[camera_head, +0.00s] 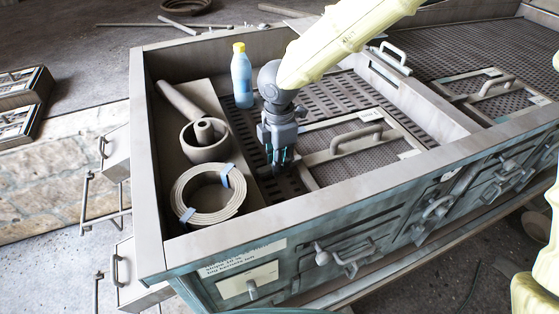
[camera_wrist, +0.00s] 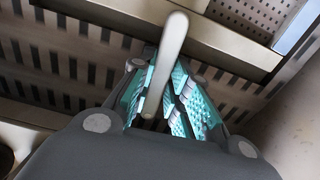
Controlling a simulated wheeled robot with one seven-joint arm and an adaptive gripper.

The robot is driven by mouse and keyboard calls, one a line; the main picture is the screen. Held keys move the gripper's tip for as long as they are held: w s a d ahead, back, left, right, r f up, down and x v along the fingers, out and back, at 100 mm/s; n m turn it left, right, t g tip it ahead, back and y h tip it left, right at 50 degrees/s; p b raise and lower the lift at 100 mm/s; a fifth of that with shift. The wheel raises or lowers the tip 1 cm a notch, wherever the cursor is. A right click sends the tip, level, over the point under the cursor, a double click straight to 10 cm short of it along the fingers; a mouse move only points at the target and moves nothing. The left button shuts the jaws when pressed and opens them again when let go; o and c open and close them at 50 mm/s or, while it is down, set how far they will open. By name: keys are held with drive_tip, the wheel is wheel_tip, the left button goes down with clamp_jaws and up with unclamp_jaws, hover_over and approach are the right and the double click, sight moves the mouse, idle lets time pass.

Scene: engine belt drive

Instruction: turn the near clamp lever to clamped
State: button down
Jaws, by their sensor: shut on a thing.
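My gripper (camera_head: 281,170) reaches down into the large open-topped bench, at the left edge of a framed panel with a handle (camera_head: 356,138). In the wrist view the teal-padded fingers of my gripper (camera_wrist: 160,108) are closed around a light grey, round-ended lever (camera_wrist: 172,48). The lever stands out from between the fingers toward the top of the picture. I take it to be the near clamp lever. Its base is hidden by the fingers, and in the head view I cannot make it out behind my gripper. I cannot tell whether it is clamped.
Left of my gripper are a blue bottle with a yellow cap (camera_head: 241,76), a round grey cup (camera_head: 205,139) and a coiled belt (camera_head: 208,194). The bench's near wall (camera_head: 330,190) rises in front. A second handled panel (camera_head: 495,86) lies at right.

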drive_tip(key=shift+m, duration=0.3)
idle(0.4)
drive_tip(key=c, duration=1.4)
unclamp_jaws()
drive_tip(key=shift+o, duration=0.2)
drive_tip(key=shift+r, duration=0.15)
wheel_tip(320, 180, up, 12)
